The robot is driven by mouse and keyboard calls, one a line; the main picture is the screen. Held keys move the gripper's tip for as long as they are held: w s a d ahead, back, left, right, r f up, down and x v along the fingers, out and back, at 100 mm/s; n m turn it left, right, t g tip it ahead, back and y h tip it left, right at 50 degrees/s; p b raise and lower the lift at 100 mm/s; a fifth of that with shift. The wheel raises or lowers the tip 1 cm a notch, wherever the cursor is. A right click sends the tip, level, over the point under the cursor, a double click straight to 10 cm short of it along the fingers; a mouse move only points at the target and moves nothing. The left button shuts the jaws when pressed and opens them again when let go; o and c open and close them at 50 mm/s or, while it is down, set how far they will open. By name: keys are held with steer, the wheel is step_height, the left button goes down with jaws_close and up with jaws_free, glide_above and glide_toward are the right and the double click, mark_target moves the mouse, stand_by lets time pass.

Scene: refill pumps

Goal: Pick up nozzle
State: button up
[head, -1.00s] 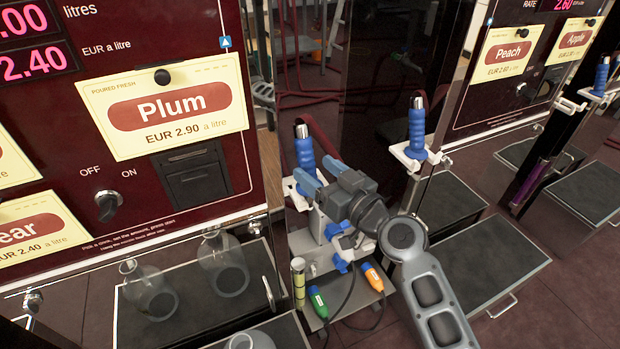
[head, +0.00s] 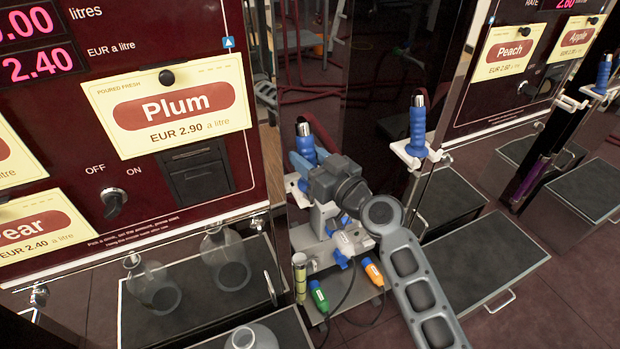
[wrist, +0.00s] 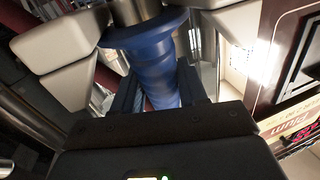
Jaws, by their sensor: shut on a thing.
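The nozzle (head: 304,140) with a blue ribbed grip and a metal tip stands upright in a white holder at the right side of the Plum pump. My gripper (head: 302,162) is around its blue grip, shut on it. In the wrist view the blue nozzle (wrist: 148,65) runs between the two dark fingers (wrist: 158,88), its flange and metal part toward the top. The white holder (wrist: 70,38) shows beside the flange, so the nozzle appears to be still at its holder. My wrist hides the lower end of the nozzle in the head view.
A second blue nozzle (head: 417,125) hangs in a white holder to the right. Below my gripper, a small shelf (head: 330,268) carries green and orange plugs with cables. Glass bottles (head: 225,258) stand on a dark tray at lower left. The Plum pump panel (head: 160,108) is close on the left.

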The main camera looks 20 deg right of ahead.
steer(key=c, duration=0.4)
